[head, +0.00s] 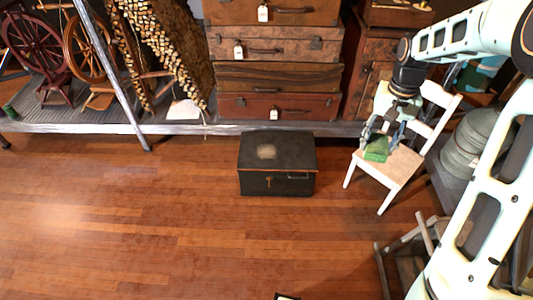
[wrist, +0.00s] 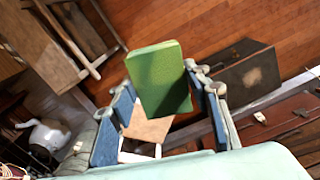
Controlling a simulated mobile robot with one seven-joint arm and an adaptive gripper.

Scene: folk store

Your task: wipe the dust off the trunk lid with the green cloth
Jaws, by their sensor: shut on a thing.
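The trunk (head: 269,184) is dark and stands on the wooden floor with its lid (head: 290,150) closed. A pale dusty patch (head: 267,152) lies on the lid, left of its middle. In the wrist view the trunk (wrist: 228,84) is at the right, with the same patch (wrist: 253,76) on its lid. My gripper (head: 382,137) is to the right of the trunk, over a white chair. It is shut on the green cloth (head: 376,149), which looks like a thick folded block. The cloth fills the middle of the wrist view (wrist: 160,78), between the fingers, apart from the trunk.
The white chair (head: 393,164) stands right of the trunk. Suitcases (head: 277,76) are stacked on a low platform (head: 215,128) behind the trunk. Spinning wheels (head: 88,48) stand at the far left. The floor (head: 120,220) left and front of the trunk is clear.

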